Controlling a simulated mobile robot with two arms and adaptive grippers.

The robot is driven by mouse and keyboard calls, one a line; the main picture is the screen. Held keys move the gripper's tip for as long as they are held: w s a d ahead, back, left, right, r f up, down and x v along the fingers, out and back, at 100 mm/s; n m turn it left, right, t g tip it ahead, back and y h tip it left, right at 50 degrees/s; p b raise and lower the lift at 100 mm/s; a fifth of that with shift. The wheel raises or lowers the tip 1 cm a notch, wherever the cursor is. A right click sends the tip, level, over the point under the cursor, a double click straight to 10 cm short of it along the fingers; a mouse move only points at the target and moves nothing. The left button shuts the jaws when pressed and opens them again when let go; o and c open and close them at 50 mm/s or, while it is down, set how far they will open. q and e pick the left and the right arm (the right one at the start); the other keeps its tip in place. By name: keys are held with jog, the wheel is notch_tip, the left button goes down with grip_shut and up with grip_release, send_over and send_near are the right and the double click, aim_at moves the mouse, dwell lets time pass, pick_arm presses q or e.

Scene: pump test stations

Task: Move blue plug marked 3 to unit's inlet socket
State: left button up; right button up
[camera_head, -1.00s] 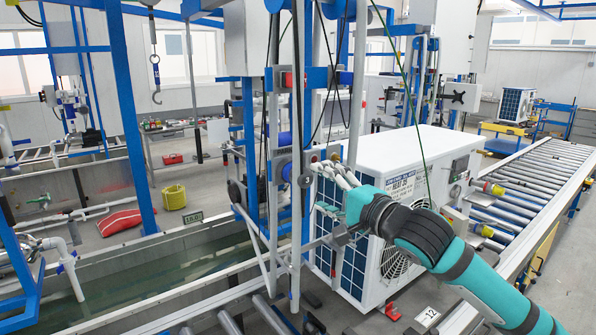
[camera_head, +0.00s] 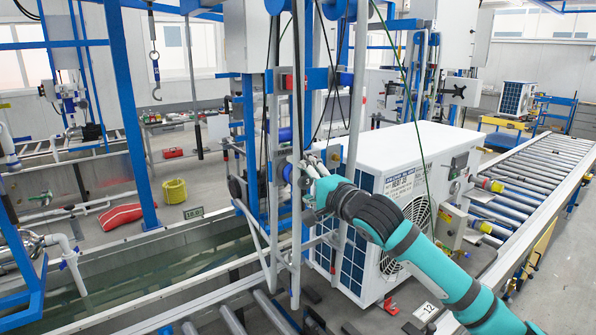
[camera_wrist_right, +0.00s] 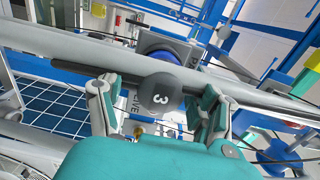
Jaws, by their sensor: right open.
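A dark grey round knob marked 3 (camera_wrist_right: 160,93) is between the fingers of my right gripper (camera_wrist_right: 155,86) in the right wrist view. The fingers are open on either side of it. A blue round part (camera_wrist_right: 163,48) shows just behind the knob, partly hidden by a grey pipe. In the head view my right gripper (camera_head: 308,167) is at the blue-and-grey stand, beside a blue round fitting (camera_head: 287,173). The white unit (camera_head: 410,155) stands to the right, behind my right arm. I cannot make out its inlet socket. My left gripper is not seen.
Upright pipes and blue posts (camera_head: 276,120) stand close around my right gripper, with hanging cables and a green line. A roller conveyor (camera_head: 540,165) runs at the right. A water trough (camera_head: 160,275) lies at the left.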

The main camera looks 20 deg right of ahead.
aim_at(308, 181)
jog(key=shift+w+a, duration=0.15)
jog(key=shift+w, duration=0.3)
jog(key=shift+p, duration=0.55)
dwell(0.8)
jog(key=shift+c, duration=0.4)
grip_shut()
jog(key=shift+r, duration=0.1)
jog(key=shift+s, duration=0.15)
jog(key=shift+v, duration=2.9)
